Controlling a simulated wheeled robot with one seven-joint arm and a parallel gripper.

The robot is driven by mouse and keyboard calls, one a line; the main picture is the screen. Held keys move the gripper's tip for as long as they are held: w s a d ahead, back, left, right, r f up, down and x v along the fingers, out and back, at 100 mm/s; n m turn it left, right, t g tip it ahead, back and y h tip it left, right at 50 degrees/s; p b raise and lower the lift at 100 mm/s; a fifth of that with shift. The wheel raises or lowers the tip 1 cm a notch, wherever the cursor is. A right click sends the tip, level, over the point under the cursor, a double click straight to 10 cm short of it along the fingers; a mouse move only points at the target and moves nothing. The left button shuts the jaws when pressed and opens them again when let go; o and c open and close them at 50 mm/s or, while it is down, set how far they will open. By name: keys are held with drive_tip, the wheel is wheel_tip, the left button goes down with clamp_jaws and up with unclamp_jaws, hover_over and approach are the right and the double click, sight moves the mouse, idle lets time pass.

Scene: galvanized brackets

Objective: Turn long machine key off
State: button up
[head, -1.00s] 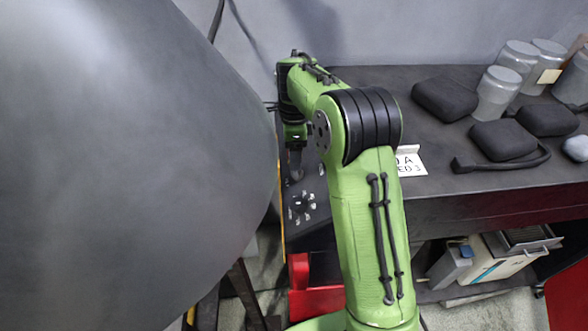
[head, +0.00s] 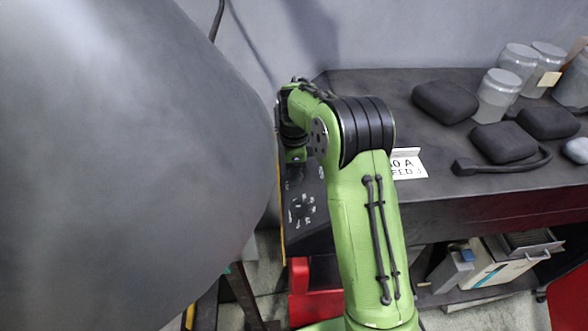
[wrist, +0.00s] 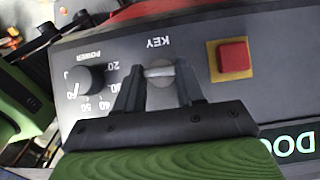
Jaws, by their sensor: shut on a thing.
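The machine key (wrist: 159,72) shows in the wrist view as a pale metal bar at a round lock, below the upside-down KEY label on a dark control panel (wrist: 200,45). My gripper (wrist: 159,84) is shut on the key, with one dark finger on each side of it. The key's bar lies roughly across the picture. The fingers hide part of the lock. In the head view my arm reaches down to the panel (head: 303,208), and the key and fingertips are hidden there.
A black POWER knob (wrist: 86,80) with a number scale is left of the key. A red square button (wrist: 233,56) on a yellow plate is to its right. In the head view, a large grey rounded body (head: 130,150) fills the left; jars (head: 497,95) and black pouches (head: 445,101) occupy the bench.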

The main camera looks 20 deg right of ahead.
drive_tip(key=shift+r+p, duration=0.15)
drive_tip(key=shift+p, duration=0.45)
drive_tip(key=n+g+p, duration=0.1)
drive_tip(key=p, duration=0.2)
drive_tip(key=shift+w+r+n+p, duration=0.1)
drive_tip(key=shift+r+n+p, duration=0.05)
drive_tip(key=shift+n+p, duration=0.15)
drive_tip(key=n+g+p, duration=0.1)
drive_tip(key=p, duration=0.1)
drive_tip(key=shift+w+p, duration=0.1)
drive_tip(key=shift+p, duration=0.2)
drive_tip(key=shift+w+f+n+g+p, duration=0.15)
drive_tip(key=shift+f+n+g+p, duration=0.05)
drive_tip(key=shift+n+g+p, duration=0.85)
drive_tip(key=shift+w+f+n+g+h, duration=0.15)
drive_tip(key=shift+n+g, duration=0.2)
drive_tip(key=shift+n, duration=0.25)
drive_tip(key=shift+w+f+n+g+h, duration=0.15)
drive_tip(key=shift+n+g, duration=0.15)
drive_tip(key=shift+n, duration=0.25)
drive_tip(key=shift+s+r, duration=0.1)
drive_tip(key=shift+r, duration=0.05)
drive_tip(key=o, duration=1)
drive_tip(key=shift+o, duration=0.2)
